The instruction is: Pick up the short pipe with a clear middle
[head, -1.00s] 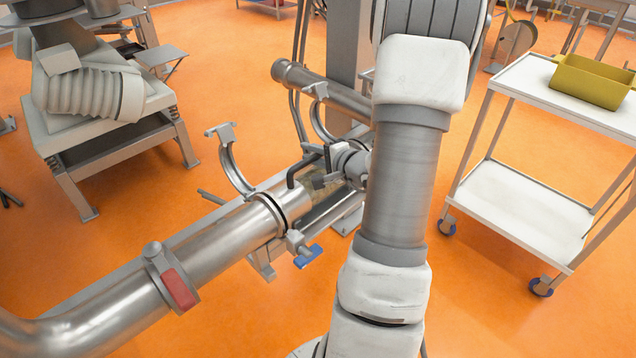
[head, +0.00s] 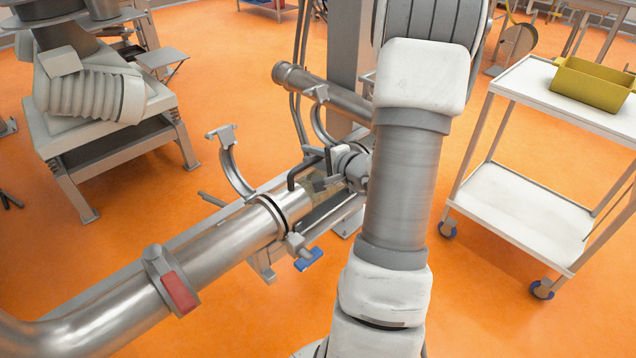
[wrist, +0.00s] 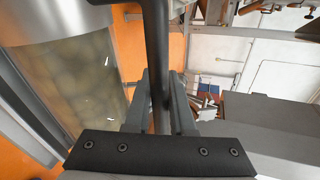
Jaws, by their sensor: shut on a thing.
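The short pipe (head: 297,199) lies in line with the long steel pipe, its near end at the open clamp. Its shiny metal end and cloudy, yellowish clear middle (wrist: 75,85) show in the wrist view at the left. A dark bar handle (head: 303,169) stands along its side. My gripper (head: 328,181) reaches in from the right at this handle. In the wrist view my gripper (wrist: 160,90) has its two fingers closed on the dark bar (wrist: 157,45), one on each side. My wrist hides the far end of the pipe in the head view.
An open clamp (head: 232,168) stands up at the near joint, with a blue-handled part (head: 308,259) below. A long steel pipe (head: 215,245) runs to the lower left. A white trolley (head: 515,195) with a yellow bin (head: 592,84) stands at the right. Orange floor is free between.

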